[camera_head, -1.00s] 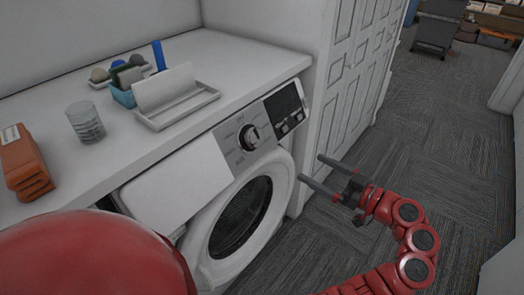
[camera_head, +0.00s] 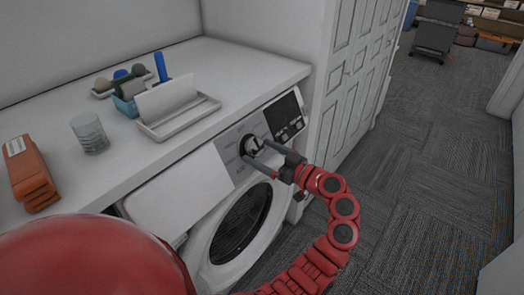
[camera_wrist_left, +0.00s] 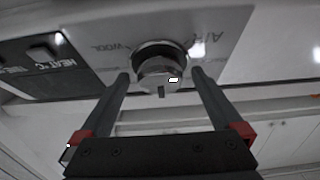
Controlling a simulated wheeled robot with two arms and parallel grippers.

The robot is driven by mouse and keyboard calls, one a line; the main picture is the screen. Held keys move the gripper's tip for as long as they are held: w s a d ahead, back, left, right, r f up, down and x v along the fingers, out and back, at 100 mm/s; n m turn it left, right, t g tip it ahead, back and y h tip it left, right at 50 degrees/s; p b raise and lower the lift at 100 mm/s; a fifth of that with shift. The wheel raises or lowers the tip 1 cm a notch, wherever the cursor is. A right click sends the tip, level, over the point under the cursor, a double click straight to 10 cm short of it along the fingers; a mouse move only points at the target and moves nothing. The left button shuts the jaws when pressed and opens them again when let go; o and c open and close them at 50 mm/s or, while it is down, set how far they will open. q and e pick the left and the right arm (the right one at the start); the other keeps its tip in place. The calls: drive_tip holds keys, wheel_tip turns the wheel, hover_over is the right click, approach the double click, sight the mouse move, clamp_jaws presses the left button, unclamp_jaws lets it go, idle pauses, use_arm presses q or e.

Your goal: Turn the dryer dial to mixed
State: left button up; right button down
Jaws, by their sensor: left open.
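The dryer (camera_head: 222,238) is a white front-loader under the counter. Its round silver dial (camera_head: 250,145) is on the grey panel and also shows in the left wrist view (camera_wrist_left: 160,68). My left gripper (camera_head: 256,150) is open, with one finger on each side of the dial. In the left wrist view its fingertips (camera_wrist_left: 161,76) flank the knob, with gaps visible; I cannot tell if either touches. "WOOL" and a partly readable "AIR" label show near the dial. The mixed mark cannot be made out. My right gripper is not in view.
The counter (camera_head: 225,62) above holds a glass (camera_head: 89,134), an orange stapler-like object (camera_head: 30,174), a white tray (camera_head: 180,117) and a blue container (camera_head: 125,106). A panelled door (camera_head: 350,85) stands to the right. Carpet (camera_head: 440,150) is clear further right.

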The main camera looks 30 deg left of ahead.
use_arm(q)
drive_tip(key=shift+a, duration=0.2)
drive_tip(key=shift+c, duration=0.2)
drive_tip(key=c, duration=1.2)
